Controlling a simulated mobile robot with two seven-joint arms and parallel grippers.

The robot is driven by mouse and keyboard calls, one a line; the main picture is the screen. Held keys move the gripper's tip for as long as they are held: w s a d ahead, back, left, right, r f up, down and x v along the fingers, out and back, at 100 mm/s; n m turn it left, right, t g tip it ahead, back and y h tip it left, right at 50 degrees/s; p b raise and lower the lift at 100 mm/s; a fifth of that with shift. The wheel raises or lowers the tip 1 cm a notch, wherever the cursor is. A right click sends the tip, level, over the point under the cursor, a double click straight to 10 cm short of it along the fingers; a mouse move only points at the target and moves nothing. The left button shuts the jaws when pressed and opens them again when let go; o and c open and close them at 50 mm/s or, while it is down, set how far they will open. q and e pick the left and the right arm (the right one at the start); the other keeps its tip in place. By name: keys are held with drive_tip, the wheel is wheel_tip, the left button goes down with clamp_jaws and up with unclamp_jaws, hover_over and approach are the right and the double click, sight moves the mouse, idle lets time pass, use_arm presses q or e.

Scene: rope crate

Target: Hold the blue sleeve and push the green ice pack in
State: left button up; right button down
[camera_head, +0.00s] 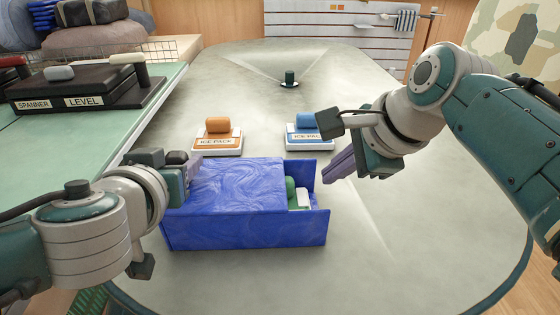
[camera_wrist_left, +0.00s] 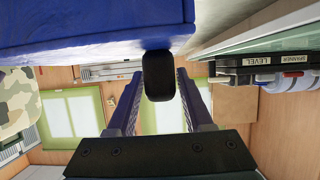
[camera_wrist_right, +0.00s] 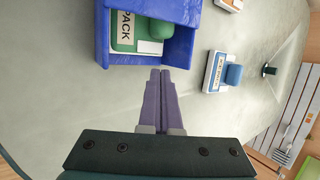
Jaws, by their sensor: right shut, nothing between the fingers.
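The blue sleeve (camera_head: 235,185) lies on the table, its open end facing right. The green ice pack (camera_head: 291,188) sits partly inside, its label end and green block showing between the side walls; the right wrist view shows it too (camera_wrist_right: 124,36). My left gripper (camera_head: 194,166) is at the sleeve's closed left end. My right gripper (camera_head: 332,172) is shut and empty, fingertips just outside the open end, apart from the pack.
An orange ice pack (camera_head: 218,140) and a blue ice pack (camera_head: 307,140) stand on pads behind the sleeve. A small dark green post (camera_head: 289,80) is further back. A side bench (camera_head: 95,130) with a tool holder stands at left. The table right of the sleeve is clear.

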use_arm(q)
drive_tip(key=o, duration=0.4)
drive_tip(key=v, duration=1.2)
drive_tip(key=shift+s, duration=0.1)
